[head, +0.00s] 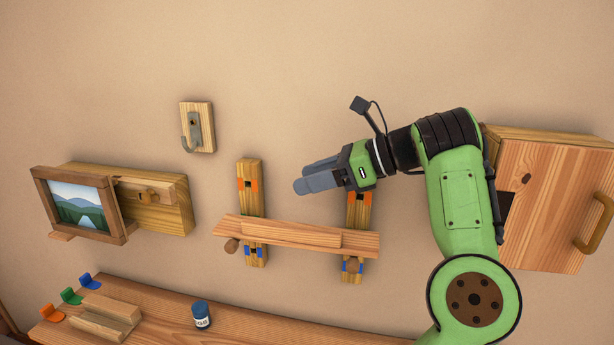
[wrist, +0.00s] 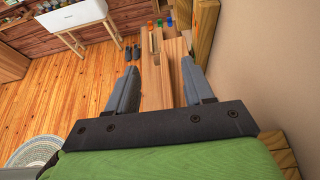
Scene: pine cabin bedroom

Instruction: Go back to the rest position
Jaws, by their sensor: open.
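My gripper (head: 300,181) is at the end of my green arm, in front of the wall in the head view. It points left, just above the right end of a wooden shelf board (head: 290,236) on two upright wall brackets. In the wrist view my gripper (wrist: 163,80) has its two grey fingers apart with nothing held between them. Beyond the fingers the wrist view shows a long wooden surface (wrist: 177,75). The right bracket is partly hidden behind the gripper in the head view.
A wooden cabinet (head: 556,200) hangs at the right, partly behind my arm. A framed picture (head: 78,208) and a hook (head: 194,130) are on the wall at left. Below, a bench (head: 260,322) holds a blue jar (head: 201,315) and coloured clips. The wall above the gripper is clear.

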